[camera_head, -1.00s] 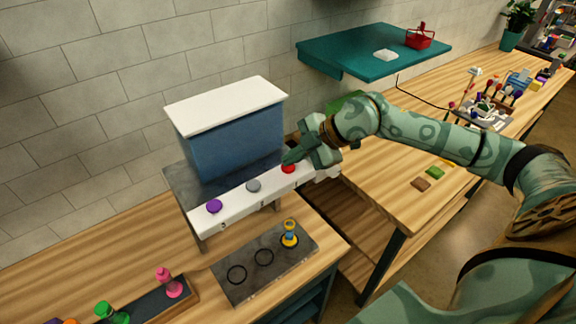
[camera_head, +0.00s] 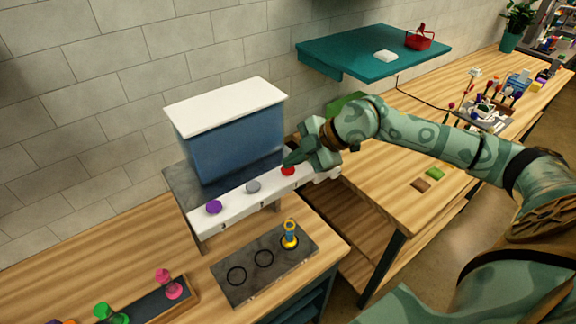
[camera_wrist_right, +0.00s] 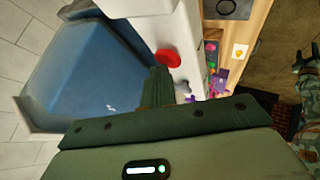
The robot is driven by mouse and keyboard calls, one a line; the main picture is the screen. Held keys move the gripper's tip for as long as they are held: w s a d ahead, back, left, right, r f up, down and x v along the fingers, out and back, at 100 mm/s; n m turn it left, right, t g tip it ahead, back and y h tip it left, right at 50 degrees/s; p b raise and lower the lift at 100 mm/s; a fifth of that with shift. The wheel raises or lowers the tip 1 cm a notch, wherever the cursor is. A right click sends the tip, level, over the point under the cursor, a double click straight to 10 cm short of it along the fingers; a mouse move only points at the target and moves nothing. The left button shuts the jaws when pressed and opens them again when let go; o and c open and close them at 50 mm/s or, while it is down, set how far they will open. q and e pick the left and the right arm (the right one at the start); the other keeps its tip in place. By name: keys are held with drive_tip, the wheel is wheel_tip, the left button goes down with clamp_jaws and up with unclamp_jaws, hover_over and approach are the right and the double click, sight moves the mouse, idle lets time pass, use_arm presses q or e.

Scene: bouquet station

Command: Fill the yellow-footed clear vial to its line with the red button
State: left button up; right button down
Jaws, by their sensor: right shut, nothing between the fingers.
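The yellow-footed vial (camera_head: 290,240) stands upright in the right-hand ring of the dark plate, below the red-button end of the dispenser. It is too small to read its line or its level. The red button (camera_head: 288,170) is at the right end of the white dispenser ledge; it also shows in the wrist view (camera_wrist_right: 168,57). My right gripper (camera_head: 290,161) is shut and empty, with its tips just behind and above the red button. In the wrist view the fingers (camera_wrist_right: 158,84) look slightly apart from the button.
The blue dispenser (camera_head: 235,145) with a white lid also has a grey button (camera_head: 253,187) and a purple button (camera_head: 214,207). The dark plate (camera_head: 245,283) has two empty rings. A rack with pink and green vials (camera_head: 150,308) is at lower left. A teal shelf (camera_head: 340,55) hangs behind my arm.

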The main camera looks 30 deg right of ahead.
sight(293, 169)
drive_tip(key=shift+r+p, duration=0.75)
drive_tip(key=shift+r, duration=0.15)
wheel_tip(293, 169, up, 5)
drive_tip(key=p, duration=0.4)
idle(2.5)
